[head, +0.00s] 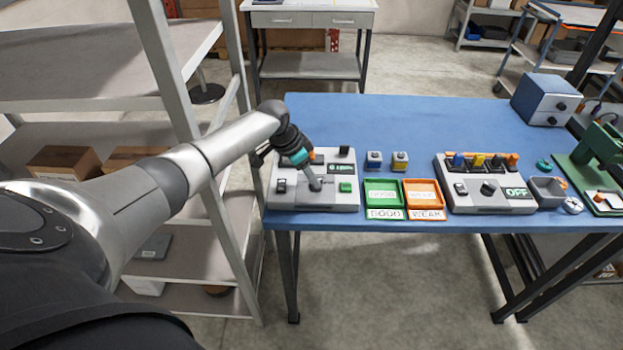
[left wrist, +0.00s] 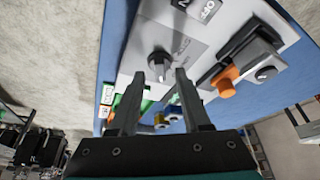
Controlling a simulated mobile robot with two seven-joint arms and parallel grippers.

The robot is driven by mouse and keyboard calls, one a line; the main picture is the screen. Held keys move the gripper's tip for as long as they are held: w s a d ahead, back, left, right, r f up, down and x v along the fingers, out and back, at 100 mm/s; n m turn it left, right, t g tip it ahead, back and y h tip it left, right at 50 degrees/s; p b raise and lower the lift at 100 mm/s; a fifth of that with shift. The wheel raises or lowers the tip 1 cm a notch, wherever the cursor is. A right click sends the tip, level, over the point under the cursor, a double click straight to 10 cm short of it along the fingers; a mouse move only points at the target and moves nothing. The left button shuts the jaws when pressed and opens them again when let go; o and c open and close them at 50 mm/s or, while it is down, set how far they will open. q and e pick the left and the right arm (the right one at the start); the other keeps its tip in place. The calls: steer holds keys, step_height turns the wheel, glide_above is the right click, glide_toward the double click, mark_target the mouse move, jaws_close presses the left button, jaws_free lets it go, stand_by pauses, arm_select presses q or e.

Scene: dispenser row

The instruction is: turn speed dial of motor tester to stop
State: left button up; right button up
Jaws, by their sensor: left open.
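The motor tester (head: 330,199) is a light grey box at the left end of the blue table, with a black switch, an orange part, a small display and a green button. My left gripper (head: 315,187) points down at the tester's middle and hides the dial in the head view. In the left wrist view the open fingers (left wrist: 159,76) lie either side of the dial in the picture; I cannot tell whether they touch it. My right gripper is out of view.
Green (head: 383,193) and orange (head: 423,193) trays stand right of the tester, with two small blocks behind. Another grey device (head: 478,203) reading OFF stands farther right. A metal shelf (head: 228,180) stands close to the table's left edge. The table's back middle is clear.

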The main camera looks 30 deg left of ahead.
arm_select(q)
steer(key=shift+x, duration=0.75)
steer(key=shift+c, duration=0.4)
jaws_close()
